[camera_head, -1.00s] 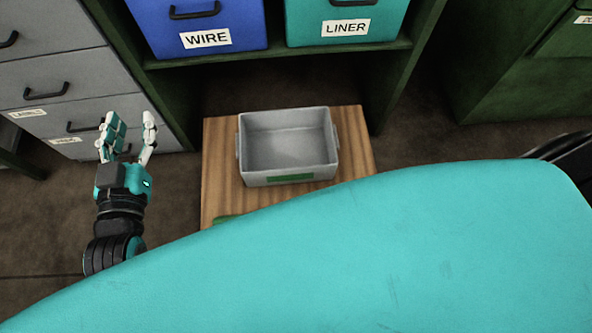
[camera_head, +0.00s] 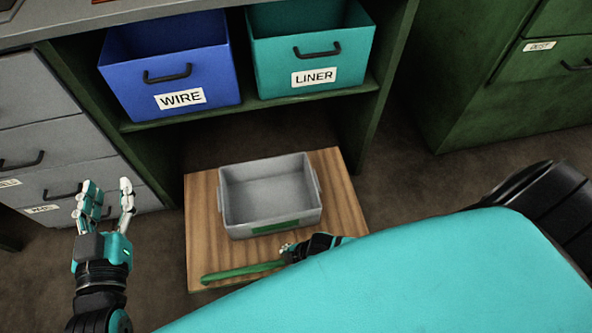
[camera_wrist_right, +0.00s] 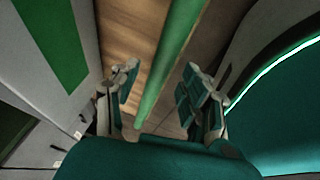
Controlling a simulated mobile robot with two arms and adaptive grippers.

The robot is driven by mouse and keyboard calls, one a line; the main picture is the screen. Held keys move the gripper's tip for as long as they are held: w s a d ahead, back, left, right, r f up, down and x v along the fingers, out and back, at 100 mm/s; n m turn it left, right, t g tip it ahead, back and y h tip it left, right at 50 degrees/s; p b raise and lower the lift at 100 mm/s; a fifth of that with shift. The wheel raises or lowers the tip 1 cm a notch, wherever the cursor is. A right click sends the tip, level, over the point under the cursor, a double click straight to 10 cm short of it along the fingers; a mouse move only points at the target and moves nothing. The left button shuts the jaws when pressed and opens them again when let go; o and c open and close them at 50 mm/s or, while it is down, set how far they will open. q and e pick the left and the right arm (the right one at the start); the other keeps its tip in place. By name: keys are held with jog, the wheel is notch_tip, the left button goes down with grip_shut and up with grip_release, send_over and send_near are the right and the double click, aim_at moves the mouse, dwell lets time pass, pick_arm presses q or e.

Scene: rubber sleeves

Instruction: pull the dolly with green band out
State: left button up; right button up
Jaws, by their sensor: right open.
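The wooden dolly (camera_head: 205,230) lies low on the floor, partly under the shelf. A green bar (camera_head: 238,272) runs along its front edge. A grey bin (camera_head: 230,232) with a green band (camera_head: 276,227) sits on the dolly. My right gripper (camera_head: 288,249) is at the right part of the bar, its arm partly hidden by my teal body. In the right wrist view, the green bar (camera_wrist_right: 168,60) passes between the open fingers of my right gripper (camera_wrist_right: 157,85), with gaps on both sides. My left gripper (camera_head: 106,195) is open and empty, left of the dolly.
A blue WIRE bin (camera_head: 165,65) and a teal LINER bin (camera_head: 310,55) stand on the shelf (camera_head: 250,108) above. Grey drawers (camera_head: 50,120) are at the left, a green cabinet (camera_head: 460,100) at the right. Floor right of the dolly is clear.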

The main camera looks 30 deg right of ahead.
jog(key=v, duration=1)
jog(key=shift+s, duration=0.1)
